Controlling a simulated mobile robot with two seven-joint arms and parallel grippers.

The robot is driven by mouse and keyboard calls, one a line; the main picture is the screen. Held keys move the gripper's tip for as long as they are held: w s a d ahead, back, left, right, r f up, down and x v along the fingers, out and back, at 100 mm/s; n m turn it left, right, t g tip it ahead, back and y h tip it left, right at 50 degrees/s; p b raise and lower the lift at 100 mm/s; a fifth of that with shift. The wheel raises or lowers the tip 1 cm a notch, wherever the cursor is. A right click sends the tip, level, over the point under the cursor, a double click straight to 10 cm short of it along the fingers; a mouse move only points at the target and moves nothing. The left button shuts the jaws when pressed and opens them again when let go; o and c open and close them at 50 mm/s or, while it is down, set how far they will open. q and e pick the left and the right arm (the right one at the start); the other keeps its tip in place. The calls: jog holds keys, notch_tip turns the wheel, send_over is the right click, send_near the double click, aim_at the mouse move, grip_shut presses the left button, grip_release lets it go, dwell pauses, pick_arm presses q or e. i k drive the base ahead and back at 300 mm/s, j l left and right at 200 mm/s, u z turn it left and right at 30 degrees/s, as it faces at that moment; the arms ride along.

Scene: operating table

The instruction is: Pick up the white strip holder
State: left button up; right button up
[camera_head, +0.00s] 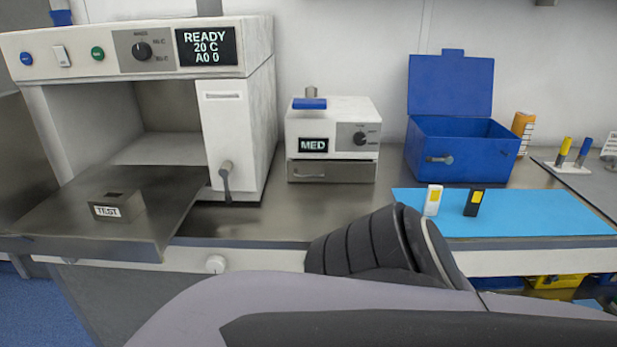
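A small white upright holder with a yellow patch, which looks like the white strip holder (430,208), stands on the blue mat (545,215) right of centre. A similar black holder with a yellow patch (473,203) stands just right of it, apart from it. One of my arms crosses the bottom of the view, and its dark ribbed part rises left of the white holder, in front of the counter. Neither gripper's fingers show, and nothing is seen touching the white holder.
A blue box (462,150) with its lid raised stands behind the mat. A small MED device (333,140) is at centre, and a large machine (234,130) with a block marked TEST (118,206) is at left. A white stand (568,168) with yellow and blue pieces is far right.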

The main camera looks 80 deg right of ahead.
aim_at(434, 194)
jog(key=z, duration=3.45)
